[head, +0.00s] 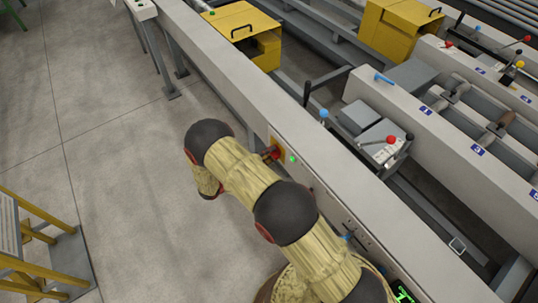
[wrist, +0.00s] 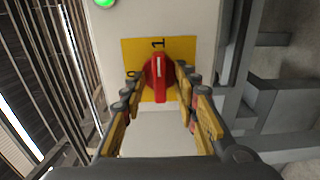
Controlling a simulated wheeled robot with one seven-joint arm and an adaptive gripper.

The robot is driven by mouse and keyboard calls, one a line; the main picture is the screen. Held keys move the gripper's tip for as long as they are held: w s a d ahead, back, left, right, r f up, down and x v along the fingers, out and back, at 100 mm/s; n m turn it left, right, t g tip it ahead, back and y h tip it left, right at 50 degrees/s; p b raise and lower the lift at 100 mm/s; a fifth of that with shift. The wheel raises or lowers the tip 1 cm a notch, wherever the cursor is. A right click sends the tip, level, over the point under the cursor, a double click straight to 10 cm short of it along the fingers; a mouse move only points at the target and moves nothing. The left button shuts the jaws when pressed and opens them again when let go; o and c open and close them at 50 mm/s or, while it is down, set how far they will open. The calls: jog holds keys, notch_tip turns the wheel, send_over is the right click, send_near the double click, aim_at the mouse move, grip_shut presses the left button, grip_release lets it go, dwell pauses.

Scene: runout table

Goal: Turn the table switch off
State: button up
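The table switch (wrist: 160,82) is a red rotary knob on a yellow plate (wrist: 130,48), seen in the wrist view. Its white mark points up in the picture at the "1"; a "0" shows on the left of the plate. A green lamp (wrist: 104,2) beside the plate is lit. My gripper (wrist: 161,75) is open, with one fingertip on each side of the knob; I cannot tell whether they touch it. In the head view the red switch (head: 273,153) and lit green lamp (head: 292,158) show on the table's side, and my arm hides the gripper.
The long grey table beam (head: 240,85) runs diagonally past my arm. A red-knobbed lever box (head: 382,145) and yellow housings (head: 240,30) stand beyond it. A yellow-railed step (head: 40,250) is at lower left. The floor (head: 100,110) left of the beam is clear.

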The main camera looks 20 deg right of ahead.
jog(key=shift+c, duration=1.2)
grip_shut()
jog(key=shift+n, duration=0.3)
jog(key=n+p, duration=0.1)
jog(key=n, duration=0.5)
jog(key=n+p, duration=0.1)
jog(key=n, duration=0.4)
jog(key=shift+n, duration=0.4)
jog(key=n+p, duration=0.1)
jog(key=n, duration=0.4)
jog(key=shift+n, duration=0.4)
